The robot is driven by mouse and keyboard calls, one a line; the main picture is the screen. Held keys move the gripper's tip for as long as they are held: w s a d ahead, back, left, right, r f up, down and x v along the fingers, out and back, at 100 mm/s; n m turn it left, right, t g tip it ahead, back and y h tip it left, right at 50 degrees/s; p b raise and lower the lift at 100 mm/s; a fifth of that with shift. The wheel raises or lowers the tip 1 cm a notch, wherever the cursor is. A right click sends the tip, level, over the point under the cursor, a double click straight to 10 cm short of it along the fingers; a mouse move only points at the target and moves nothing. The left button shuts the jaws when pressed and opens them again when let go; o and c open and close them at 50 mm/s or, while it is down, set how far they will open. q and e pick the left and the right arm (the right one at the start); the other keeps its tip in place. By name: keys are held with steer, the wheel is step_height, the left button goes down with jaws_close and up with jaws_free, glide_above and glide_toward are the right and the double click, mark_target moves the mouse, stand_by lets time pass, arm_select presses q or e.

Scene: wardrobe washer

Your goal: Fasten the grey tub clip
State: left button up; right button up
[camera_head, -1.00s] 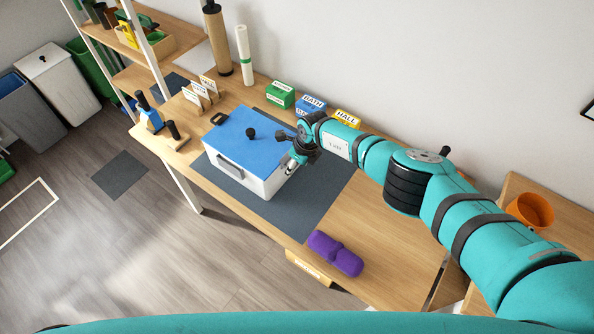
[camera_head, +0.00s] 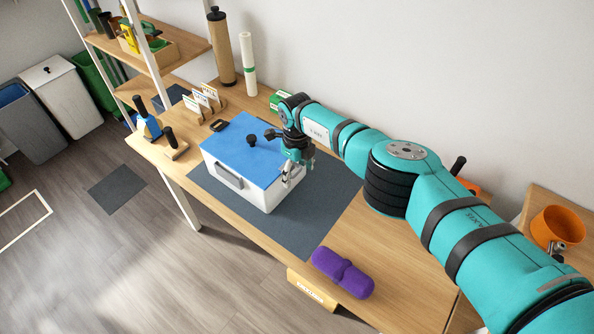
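A white tub (camera_head: 262,194) with a blue lid (camera_head: 242,152) sits on the dark mat. The lid lies on the tub and has a black knob. A grey clip-like bar (camera_head: 228,177) is on the tub's front wall; I cannot tell whether it is fastened. A black loop (camera_head: 219,125) shows at the tub's far left. My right gripper (camera_head: 289,180) points down at the tub's right end, close to the lid's edge. I cannot tell whether it touches or how its fingers stand. The arm hides part of that end. My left gripper is out of view.
The dark mat (camera_head: 318,207) has bare room right of the tub. A purple object (camera_head: 343,272) lies at the table's front edge. Label cards (camera_head: 206,98) and a blue tool stand (camera_head: 150,126) are to the left.

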mark_target(297, 172)
steer(key=shift+r, duration=0.15)
step_height(297, 172, up, 12)
stand_by(0.7)
stand_by(0.4)
